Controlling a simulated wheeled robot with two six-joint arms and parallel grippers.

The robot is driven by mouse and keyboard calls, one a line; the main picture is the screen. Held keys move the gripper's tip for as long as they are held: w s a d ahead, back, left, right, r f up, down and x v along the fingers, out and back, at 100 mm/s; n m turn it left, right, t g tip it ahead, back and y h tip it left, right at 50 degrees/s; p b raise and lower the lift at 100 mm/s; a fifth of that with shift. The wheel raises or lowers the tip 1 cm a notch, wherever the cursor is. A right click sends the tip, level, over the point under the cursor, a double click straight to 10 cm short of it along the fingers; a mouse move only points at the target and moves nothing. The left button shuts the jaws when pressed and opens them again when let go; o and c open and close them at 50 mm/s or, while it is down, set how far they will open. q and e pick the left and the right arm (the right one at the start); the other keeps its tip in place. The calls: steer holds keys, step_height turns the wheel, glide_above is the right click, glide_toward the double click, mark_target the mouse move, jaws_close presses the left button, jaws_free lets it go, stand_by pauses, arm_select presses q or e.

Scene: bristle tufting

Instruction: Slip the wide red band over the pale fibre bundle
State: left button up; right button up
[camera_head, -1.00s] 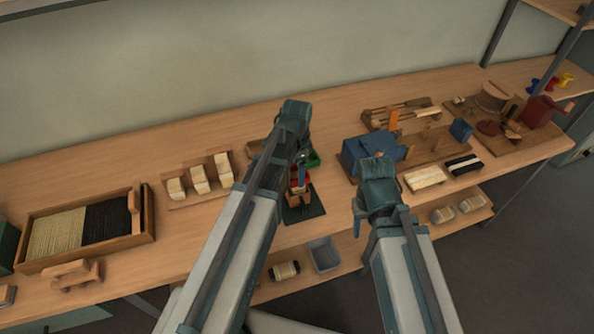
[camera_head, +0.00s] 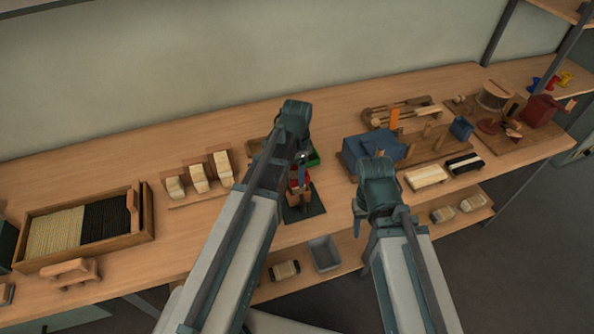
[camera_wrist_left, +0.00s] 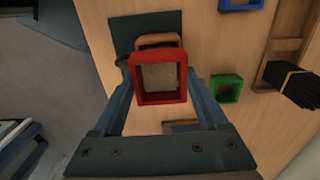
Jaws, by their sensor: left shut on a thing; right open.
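The wide red band (camera_wrist_left: 160,98) is a square open frame, held between the two fingers of my left gripper (camera_wrist_left: 162,92). In the left wrist view the end of the pale fibre bundle (camera_wrist_left: 160,77) shows inside the band's opening. I cannot tell how far the band is down around it. A brown wooden holder (camera_wrist_left: 158,40) on a dark green mat (camera_wrist_left: 135,28) shows just beyond the band. In the head view the red band (camera_head: 293,184) is partly hidden by my left gripper (camera_head: 302,165). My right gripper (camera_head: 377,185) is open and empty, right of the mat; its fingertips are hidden.
A green band (camera_wrist_left: 226,88), a blue band (camera_wrist_left: 240,3) and a black bundle (camera_wrist_left: 292,83) lie nearby. A blue block (camera_head: 374,148) stands behind my right gripper. A fibre tray (camera_head: 142,238) is at left.

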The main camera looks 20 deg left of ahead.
arm_select(q)
steer(key=shift+f+b, duration=1.6)
steer(key=shift+f, duration=0.15)
steer(key=o, duration=1.2)
steer(key=shift+r, duration=0.15)
step_height(320, 180, up, 11)
steer(key=p, duration=1.1)
